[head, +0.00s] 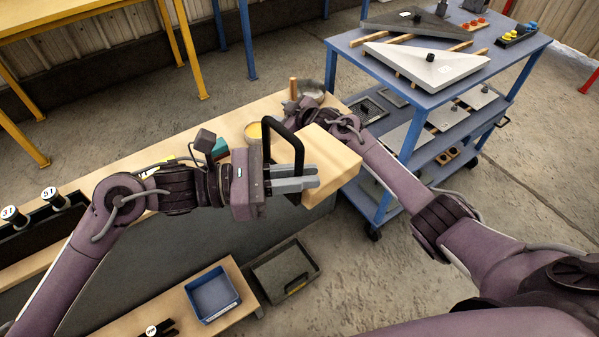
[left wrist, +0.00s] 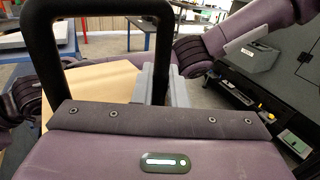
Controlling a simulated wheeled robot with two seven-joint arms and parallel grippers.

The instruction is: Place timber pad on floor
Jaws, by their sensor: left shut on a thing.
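The timber pad (head: 332,158) is a pale wooden block. My left gripper (head: 312,182) is shut on its near edge and holds it by the front end of the workbench. In the left wrist view the pad (left wrist: 98,88) shows behind the black loop, left of the grey fingers (left wrist: 155,82). My right arm reaches in from the right, and its wrist is just behind the pad in the head view. The right fingers are hidden, so their state is unclear. The bare concrete floor (head: 395,275) lies to the right of the bench and below the pad.
A blue cart (head: 430,97) with metal plates stands at the upper right, close to my right arm. A dark tray (head: 284,270) and a blue bin (head: 212,295) are low in front.

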